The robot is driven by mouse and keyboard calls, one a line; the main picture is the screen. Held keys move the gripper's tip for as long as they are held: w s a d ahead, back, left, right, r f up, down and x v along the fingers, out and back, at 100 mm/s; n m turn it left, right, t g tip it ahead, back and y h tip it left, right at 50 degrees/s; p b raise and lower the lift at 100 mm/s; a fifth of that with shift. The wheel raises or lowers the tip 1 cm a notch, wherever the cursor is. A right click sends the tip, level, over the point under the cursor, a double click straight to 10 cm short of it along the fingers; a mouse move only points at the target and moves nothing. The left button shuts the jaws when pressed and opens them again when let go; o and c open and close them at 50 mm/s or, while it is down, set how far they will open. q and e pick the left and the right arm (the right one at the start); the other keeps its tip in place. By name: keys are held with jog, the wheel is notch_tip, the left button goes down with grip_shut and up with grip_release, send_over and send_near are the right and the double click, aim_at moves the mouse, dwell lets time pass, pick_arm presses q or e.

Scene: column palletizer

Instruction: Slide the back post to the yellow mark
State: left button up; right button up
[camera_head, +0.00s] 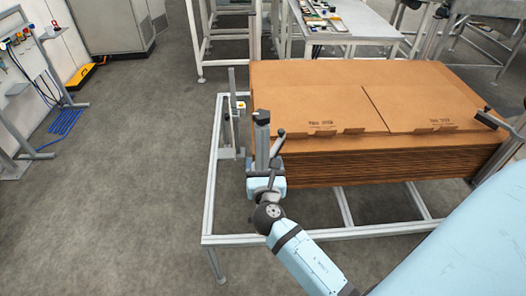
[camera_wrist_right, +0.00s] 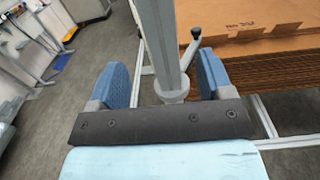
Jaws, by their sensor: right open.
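A grey post (camera_head: 262,140) with a dark top and a black-knobbed lever (camera_head: 279,142) stands at the near left corner of the cardboard stack. It also shows in the right wrist view (camera_wrist_right: 160,40), running up between the fingers. My right gripper (camera_head: 267,183) is open, with one blue finger on each side of the post and gaps showing beside it. A thinner grey upright (camera_head: 232,100) stands just behind, on the frame's left side, with a small yellow-orange patch (camera_head: 240,104) beside it. I cannot tell whether that patch is the yellow mark. My left gripper is out of view.
The stack of flat brown cardboard (camera_head: 340,95) sits on a grey metal frame (camera_head: 209,190), close to the right of the post. A dark bar (camera_head: 497,122) reaches over its right edge. Open grey floor (camera_head: 120,180) lies left of the frame.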

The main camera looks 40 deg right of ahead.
jog(key=shift+v, duration=1.7)
